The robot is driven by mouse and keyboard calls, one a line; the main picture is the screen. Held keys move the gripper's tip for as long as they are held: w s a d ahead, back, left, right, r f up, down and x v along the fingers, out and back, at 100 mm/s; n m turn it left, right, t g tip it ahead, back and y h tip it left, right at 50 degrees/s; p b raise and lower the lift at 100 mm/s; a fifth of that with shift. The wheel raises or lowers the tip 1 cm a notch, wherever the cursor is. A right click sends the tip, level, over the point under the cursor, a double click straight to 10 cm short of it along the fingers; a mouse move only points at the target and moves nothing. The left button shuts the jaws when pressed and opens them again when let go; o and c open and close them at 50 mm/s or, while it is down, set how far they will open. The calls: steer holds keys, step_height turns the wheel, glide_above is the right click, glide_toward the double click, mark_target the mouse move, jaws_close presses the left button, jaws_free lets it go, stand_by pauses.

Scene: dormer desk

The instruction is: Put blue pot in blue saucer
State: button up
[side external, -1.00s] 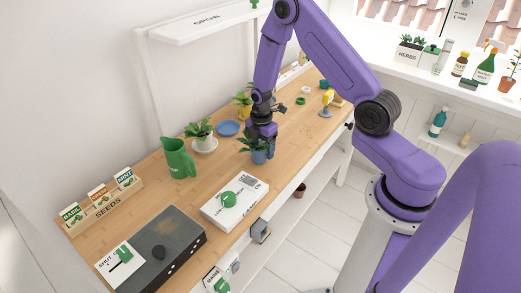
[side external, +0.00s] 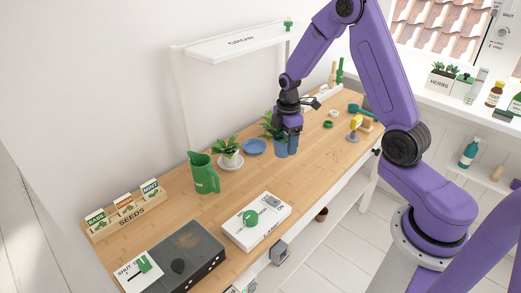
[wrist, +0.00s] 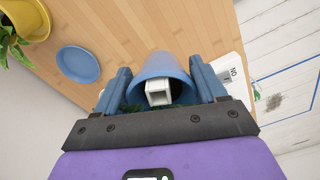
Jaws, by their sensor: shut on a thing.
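The blue pot (side external: 286,147) with a green leafy plant is between the fingers of my gripper (side external: 289,132), which is shut on it. It is upright and looks raised above the desk. In the wrist view the blue pot (wrist: 163,64) sits between both blue fingers of my gripper (wrist: 162,85). The blue saucer (side external: 254,147) lies flat and empty on the desk, just left of the pot in the side view. In the wrist view the blue saucer (wrist: 78,64) is left of the pot, apart from it.
A yellow pot (wrist: 24,17) is beside the saucer in the wrist view. A white box (side external: 241,236) lies nearer the desk's front edge. Bare wood surrounds the saucer.

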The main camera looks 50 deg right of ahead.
steer(key=m, duration=0.2)
steer(key=w+r+m, duration=0.1)
steer(key=m, duration=0.1)
steer(key=w+d+m, duration=0.1)
steer(key=m, duration=0.2)
steer(key=shift+w+r, duration=0.15)
steer(key=shift+r, duration=0.2)
steer(key=w+r+m, duration=0.1)
steer(key=m, duration=0.4)
glide_above(256, 149)
steer(key=f, duration=0.9)
steer(key=shift+s, duration=0.35)
steer(key=shift+w+f, duration=0.2)
steer(key=shift+f, duration=1.65)
steer(key=shift+f, duration=0.15)
steer(key=o, duration=1.2)
